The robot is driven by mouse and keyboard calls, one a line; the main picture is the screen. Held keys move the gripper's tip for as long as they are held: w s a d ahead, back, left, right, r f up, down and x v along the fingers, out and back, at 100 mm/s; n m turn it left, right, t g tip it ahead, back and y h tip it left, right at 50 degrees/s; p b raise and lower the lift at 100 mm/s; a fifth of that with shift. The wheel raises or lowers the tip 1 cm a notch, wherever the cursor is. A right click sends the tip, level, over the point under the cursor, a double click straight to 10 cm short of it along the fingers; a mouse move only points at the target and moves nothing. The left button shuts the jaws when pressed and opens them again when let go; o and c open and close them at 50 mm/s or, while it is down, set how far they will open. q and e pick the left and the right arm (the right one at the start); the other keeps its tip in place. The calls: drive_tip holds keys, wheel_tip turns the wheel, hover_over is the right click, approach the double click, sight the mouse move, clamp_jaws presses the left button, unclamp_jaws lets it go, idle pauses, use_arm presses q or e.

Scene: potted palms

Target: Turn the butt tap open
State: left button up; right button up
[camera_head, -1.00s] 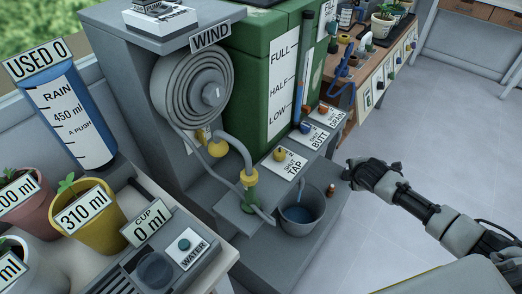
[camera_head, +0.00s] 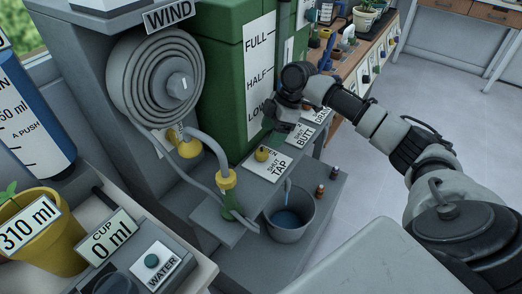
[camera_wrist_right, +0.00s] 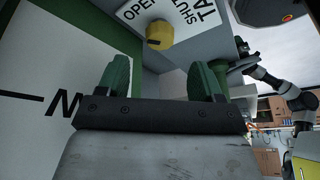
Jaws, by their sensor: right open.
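A yellow knob (camera_head: 262,154) sits on a white plate lettered SHUT and TAP (camera_head: 279,167) on the grey ledge below the green butt (camera_head: 225,70). A plate lettered SHUT and BUTT (camera_head: 304,139) lies behind it; its knob is hidden by my right gripper. My right gripper (camera_head: 285,118) is open and empty above the ledge, close to the green butt. In the right wrist view the yellow knob (camera_wrist_right: 159,34) stands beyond the parted green fingertips (camera_wrist_right: 161,82), apart from them, between OPEN and SHUT lettering. My left gripper is out of view.
A grey bucket (camera_head: 290,218) with water stands below the ledge. Two small brown-topped items (camera_head: 320,191) are beside it. A hose runs from the coiled wind drum (camera_head: 155,75) to a green bottle-like fitting (camera_head: 231,203). Floor at the right is clear.

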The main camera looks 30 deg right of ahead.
sight(263, 151)
drive_tip(key=x, duration=0.7)
drive_tip(key=shift+b, duration=0.4)
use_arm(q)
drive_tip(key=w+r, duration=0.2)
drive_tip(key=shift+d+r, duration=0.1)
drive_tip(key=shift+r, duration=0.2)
use_arm(e)
drive_tip(key=shift+r, duration=0.1)
drive_tip(key=c, duration=0.9)
